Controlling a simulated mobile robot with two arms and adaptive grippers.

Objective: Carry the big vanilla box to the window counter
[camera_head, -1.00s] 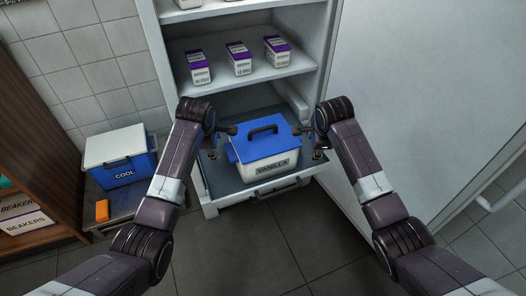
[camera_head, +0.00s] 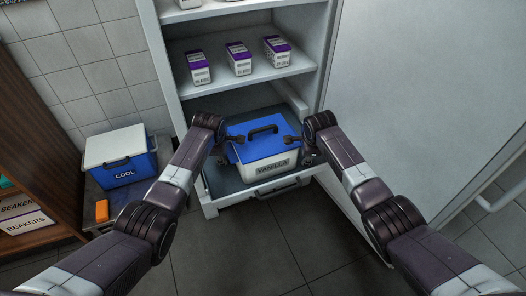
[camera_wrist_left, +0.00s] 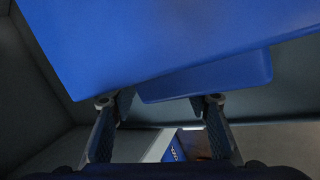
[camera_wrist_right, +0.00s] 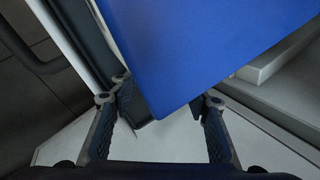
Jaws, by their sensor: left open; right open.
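The big vanilla box (camera_head: 268,168) has a white body, a blue lid (camera_head: 250,147) with a dark top handle, and a VANILLA label. It sits upright on the pulled-out bottom tray (camera_head: 222,187) of the cabinet. My left gripper (camera_head: 229,146) is open at the box's left side. In the left wrist view a blue side grip (camera_wrist_left: 210,77) lies just ahead of and partly between its fingers (camera_wrist_left: 160,100). My right gripper (camera_head: 300,148) is open at the right side. In the right wrist view the lid's blue edge (camera_wrist_right: 195,55) reaches between its fingers (camera_wrist_right: 160,98). Contact cannot be told.
Purple-and-white cartons (camera_head: 238,60) stand on the shelf above the box. A blue-and-white COOL box (camera_head: 122,172) and an orange item (camera_head: 102,210) are on a low surface at left. A wooden rack (camera_head: 50,130) is at far left. The floor (camera_head: 290,240) in front is clear.

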